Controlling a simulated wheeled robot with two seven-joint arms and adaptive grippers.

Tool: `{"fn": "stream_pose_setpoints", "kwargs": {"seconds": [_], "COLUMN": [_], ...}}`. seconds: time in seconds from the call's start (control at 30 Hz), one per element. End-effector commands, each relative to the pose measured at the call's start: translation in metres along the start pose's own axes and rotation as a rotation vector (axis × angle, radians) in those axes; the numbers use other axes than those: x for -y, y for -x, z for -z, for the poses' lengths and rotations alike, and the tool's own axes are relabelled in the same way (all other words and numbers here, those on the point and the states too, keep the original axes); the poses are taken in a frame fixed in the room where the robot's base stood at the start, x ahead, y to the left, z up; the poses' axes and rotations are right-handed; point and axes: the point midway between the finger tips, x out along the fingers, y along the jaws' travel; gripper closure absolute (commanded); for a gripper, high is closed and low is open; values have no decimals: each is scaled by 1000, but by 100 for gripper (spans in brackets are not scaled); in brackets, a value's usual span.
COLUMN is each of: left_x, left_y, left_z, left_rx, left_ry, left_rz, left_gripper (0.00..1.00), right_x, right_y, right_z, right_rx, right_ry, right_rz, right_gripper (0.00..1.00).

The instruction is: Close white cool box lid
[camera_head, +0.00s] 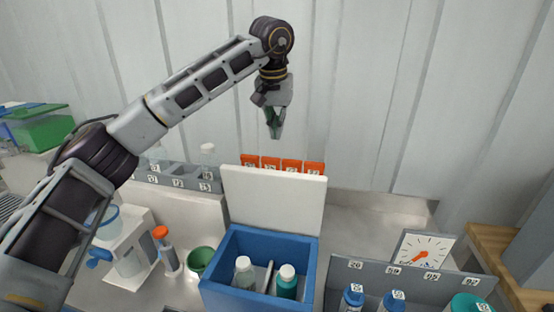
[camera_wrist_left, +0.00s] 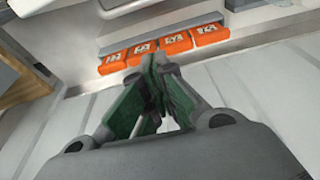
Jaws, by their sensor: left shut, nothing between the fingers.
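The cool box (camera_head: 222,289) is a blue open-topped box on the bench in the head view. Its white lid (camera_head: 273,199) stands upright, open, at the back edge of the box. Inside are two white-capped bottles, a clear one (camera_head: 244,273) and a teal one (camera_head: 287,282), with a divider between them. My left gripper (camera_head: 275,132) is above and behind the lid, pointing down, apart from it. Its green fingers are shut and empty; they also show in the left wrist view (camera_wrist_left: 158,62). My right gripper is in neither view.
Orange labelled blocks (camera_head: 282,164) stand behind the lid; they also show in the wrist view (camera_wrist_left: 160,49). A grey rack (camera_head: 340,273) with blue-capped bottles and a dial (camera_head: 422,252) are at the right. A green cup (camera_head: 201,260) and an orange-topped item (camera_head: 161,234) stand left of the box.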

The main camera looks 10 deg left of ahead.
Motion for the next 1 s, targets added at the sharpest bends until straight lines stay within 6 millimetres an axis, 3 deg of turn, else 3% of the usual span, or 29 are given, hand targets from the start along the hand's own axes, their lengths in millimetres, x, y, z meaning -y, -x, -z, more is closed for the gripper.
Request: {"fn": "stream_pose_setpoints", "kwargs": {"seconds": [0.47,1.0], "left_x": [0,-1], "left_y": [-7,-68], "left_z": [0,0], "left_rx": [1,3], "left_ry": [1,1], "left_rz": [-3,-3], "left_gripper": [100,100], "right_x": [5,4], "right_y": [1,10], "right_z": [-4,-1], "right_rx": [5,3], "right_ry": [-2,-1], "right_rz": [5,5], "right_gripper": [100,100]}}
